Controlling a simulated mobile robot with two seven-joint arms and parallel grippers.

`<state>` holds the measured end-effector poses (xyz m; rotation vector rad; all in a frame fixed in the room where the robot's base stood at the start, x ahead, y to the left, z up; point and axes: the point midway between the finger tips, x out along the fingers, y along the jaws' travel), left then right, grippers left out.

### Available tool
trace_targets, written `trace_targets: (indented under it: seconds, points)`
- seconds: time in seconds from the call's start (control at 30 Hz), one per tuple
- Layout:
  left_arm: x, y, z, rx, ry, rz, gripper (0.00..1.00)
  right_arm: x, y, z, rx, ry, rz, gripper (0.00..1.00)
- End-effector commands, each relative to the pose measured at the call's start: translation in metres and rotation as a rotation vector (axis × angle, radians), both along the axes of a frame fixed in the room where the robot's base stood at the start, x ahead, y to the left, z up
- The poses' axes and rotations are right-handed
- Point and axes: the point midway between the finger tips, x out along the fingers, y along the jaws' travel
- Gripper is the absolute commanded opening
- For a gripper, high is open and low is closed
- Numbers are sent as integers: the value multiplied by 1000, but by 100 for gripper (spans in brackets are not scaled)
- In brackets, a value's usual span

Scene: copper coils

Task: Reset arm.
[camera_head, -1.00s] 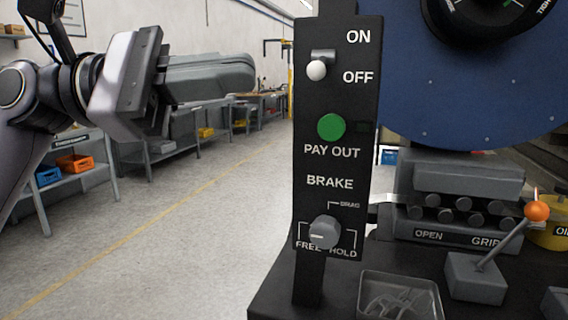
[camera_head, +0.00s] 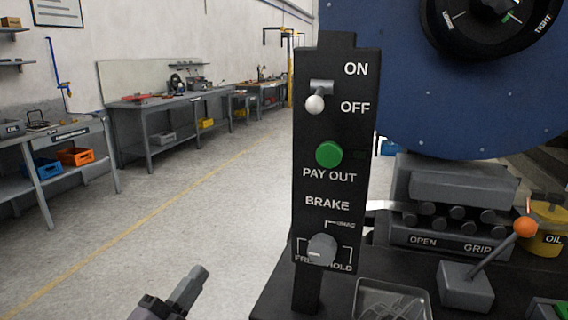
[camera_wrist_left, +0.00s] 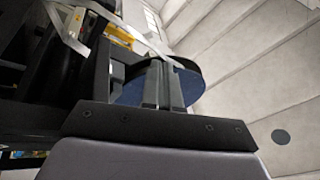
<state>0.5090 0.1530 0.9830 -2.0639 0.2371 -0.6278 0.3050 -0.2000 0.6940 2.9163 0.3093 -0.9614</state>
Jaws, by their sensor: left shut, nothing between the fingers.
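My left gripper (camera_head: 192,286) shows low in the head view, left of the control post, with its fingers together and empty. In the left wrist view the fingers (camera_wrist_left: 160,88) lie side by side with nothing held between them. The black control panel (camera_head: 332,185) stands upright in the middle of the head view. It carries a white-tipped toggle (camera_head: 315,103) hanging down near OFF, a green PAY OUT button (camera_head: 329,154) and a grey BRAKE knob (camera_head: 321,248) whose light mark lies toward the left, FREE side. My right gripper is not in view.
A big blue disc (camera_head: 400,90) with a black LOOSE/TIGHT dial (camera_head: 490,20) is at right. Below it are a roller block (camera_head: 450,215), an orange-tipped lever (camera_head: 525,227) and a yellow oil can (camera_head: 545,225). Workbenches (camera_head: 170,105) line the left wall. The floor between is clear.

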Motion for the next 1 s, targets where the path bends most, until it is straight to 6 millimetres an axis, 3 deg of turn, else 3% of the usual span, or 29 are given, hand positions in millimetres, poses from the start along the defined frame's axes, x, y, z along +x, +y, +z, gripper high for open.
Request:
trace_targets:
  seconds: [0.03,0.17,0.3,0.4,0.5,0.6,0.7,1.0]
  points:
    - [-9,6,-29,-73,124,15,0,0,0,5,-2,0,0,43]
    - [-38,22,-99,-261,421,67,0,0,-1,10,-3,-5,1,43]
    - [-88,36,-172,-460,727,151,0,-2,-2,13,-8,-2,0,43]
    - [-130,42,-214,-587,916,221,0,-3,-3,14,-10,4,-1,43]
    - [-166,47,-243,-687,1059,284,0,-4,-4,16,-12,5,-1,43]
    - [-192,49,-260,-754,1149,329,0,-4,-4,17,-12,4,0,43]
    - [-205,50,-269,-784,1193,354,0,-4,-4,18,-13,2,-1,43]
    - [-206,50,-270,-790,1198,357,0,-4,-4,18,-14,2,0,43]
